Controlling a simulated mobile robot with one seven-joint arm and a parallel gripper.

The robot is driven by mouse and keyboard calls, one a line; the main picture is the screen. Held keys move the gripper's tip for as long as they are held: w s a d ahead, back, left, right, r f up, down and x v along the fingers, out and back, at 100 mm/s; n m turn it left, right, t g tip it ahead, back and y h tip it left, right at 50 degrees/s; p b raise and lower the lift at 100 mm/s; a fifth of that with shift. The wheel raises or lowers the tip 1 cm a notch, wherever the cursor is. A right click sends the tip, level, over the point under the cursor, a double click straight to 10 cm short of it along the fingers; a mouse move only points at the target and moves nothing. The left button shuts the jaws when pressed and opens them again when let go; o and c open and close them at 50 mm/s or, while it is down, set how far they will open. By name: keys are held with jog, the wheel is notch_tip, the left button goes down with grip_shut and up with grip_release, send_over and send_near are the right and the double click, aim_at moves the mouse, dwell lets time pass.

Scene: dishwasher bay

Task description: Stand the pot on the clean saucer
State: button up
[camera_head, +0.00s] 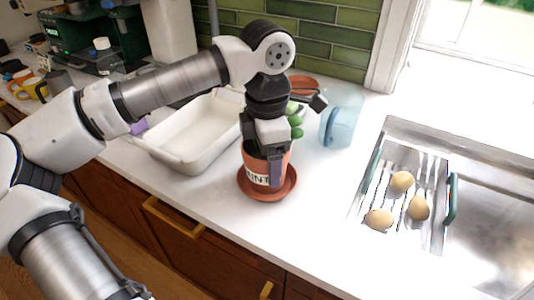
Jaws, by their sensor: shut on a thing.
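The terracotta pot (258,170) has a pale label with dark letters and a green plant (296,121) partly hidden behind my gripper. It looks upright. My gripper (268,168) comes down from above and is shut on the pot, with one finger in front of its near side. A terracotta saucer (268,194) is directly under the pot on the white counter. The pot's base appears within the saucer's rim; I cannot tell if it bears on it. A second terracotta round thing, perhaps another saucer (304,83), is behind my wrist, partly hidden.
A white basin (185,154) stands left of the pot. A clear blue container (337,127) is at the right rear. The counter between saucer and sink is clear.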

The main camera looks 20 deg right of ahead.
aim_at(267, 159)
jog(key=shift+f, duration=0.15)
jog(key=o, duration=1.2)
notch_tip(267, 159, up, 12)
jog(key=b, duration=0.1)
jog(key=shift+r, duration=0.2)
